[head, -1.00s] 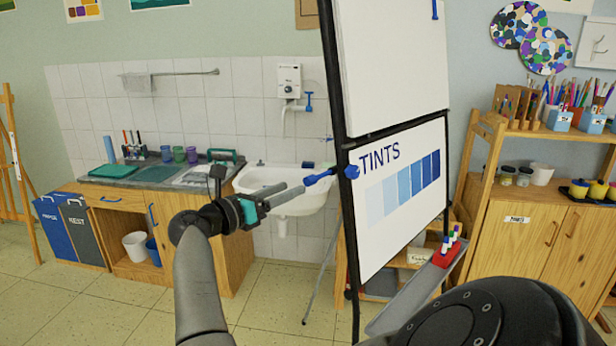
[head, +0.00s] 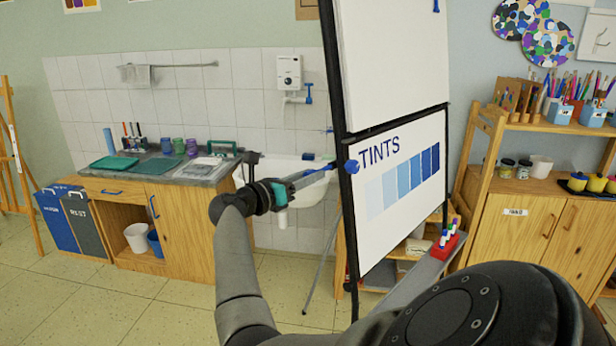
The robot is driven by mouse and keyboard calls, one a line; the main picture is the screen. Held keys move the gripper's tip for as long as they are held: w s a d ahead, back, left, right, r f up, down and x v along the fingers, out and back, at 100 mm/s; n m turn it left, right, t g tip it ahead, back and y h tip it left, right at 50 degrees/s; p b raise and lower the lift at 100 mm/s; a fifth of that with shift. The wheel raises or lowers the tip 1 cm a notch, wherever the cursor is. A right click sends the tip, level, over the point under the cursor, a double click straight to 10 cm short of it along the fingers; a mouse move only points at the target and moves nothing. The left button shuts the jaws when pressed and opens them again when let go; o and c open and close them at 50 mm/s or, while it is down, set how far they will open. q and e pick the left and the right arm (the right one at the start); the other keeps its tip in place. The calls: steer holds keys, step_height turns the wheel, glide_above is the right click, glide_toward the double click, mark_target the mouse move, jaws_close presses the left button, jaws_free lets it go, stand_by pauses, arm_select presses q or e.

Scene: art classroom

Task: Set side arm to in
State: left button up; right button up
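The flip-chart board (head: 405,215) with the word TINTS stands right of centre, its black frame turned at an angle. A blue knob (head: 352,166) sits on its left upright. A short blue side arm (head: 322,167) sticks out left from this knob, partly hidden by gripper fingers.
A white sink (head: 318,183) and a wooden counter (head: 185,240) stand behind my arm. A red marker holder (head: 446,246) sits on the board's tray. A wooden cabinet (head: 540,225) stands at right. The floor at left is clear.

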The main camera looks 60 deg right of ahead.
jaws_close()
stand_by(1.0)
